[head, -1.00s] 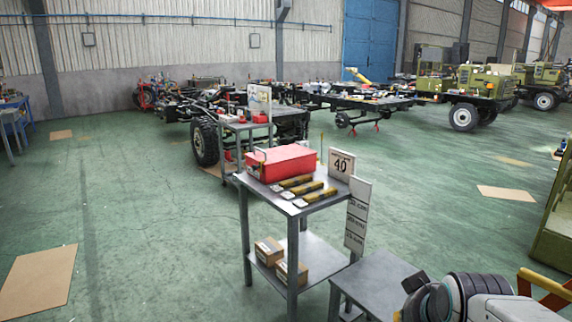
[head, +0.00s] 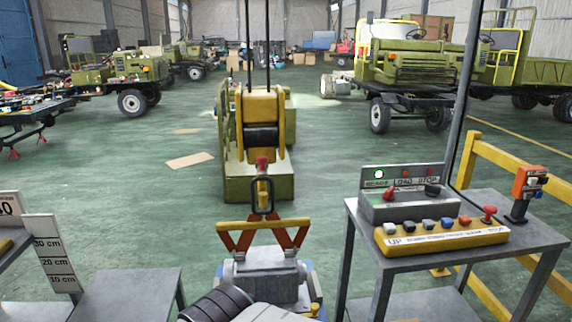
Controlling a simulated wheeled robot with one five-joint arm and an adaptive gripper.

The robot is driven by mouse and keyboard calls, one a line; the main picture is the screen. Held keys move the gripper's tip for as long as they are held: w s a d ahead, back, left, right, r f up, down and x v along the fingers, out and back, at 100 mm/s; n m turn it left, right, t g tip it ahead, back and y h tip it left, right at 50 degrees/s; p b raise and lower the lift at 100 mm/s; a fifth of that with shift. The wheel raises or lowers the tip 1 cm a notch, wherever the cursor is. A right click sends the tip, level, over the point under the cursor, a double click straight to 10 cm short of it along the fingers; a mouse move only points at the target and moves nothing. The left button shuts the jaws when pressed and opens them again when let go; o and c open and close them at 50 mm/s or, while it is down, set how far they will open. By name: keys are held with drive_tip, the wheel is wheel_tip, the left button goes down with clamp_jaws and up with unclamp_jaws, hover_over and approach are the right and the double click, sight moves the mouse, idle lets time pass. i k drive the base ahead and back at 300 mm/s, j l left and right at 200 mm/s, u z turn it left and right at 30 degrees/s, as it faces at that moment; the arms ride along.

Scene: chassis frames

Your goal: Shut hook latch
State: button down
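A crane hook (head: 264,197) hangs in the middle of the head view, below a red swivel (head: 262,164) and a yellow hook block (head: 260,108) on dark cables. A yellow spreader bar (head: 240,225) with red slanting legs (head: 293,238) is under the hook and over a grey machine unit (head: 264,272). The hook's latch is too small to make out, so I cannot tell whether it is open or shut. I cannot make out my gripper in this view.
A metal table on the right holds a grey control box (head: 400,207) and a yellow button panel (head: 445,236). Yellow railing (head: 520,165) stands behind it. A grey table (head: 125,295) is at lower left. Green floor lies open beyond, with trucks at the back.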

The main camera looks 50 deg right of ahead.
sight(262, 169)
drive_tip(key=z, duration=1.35)
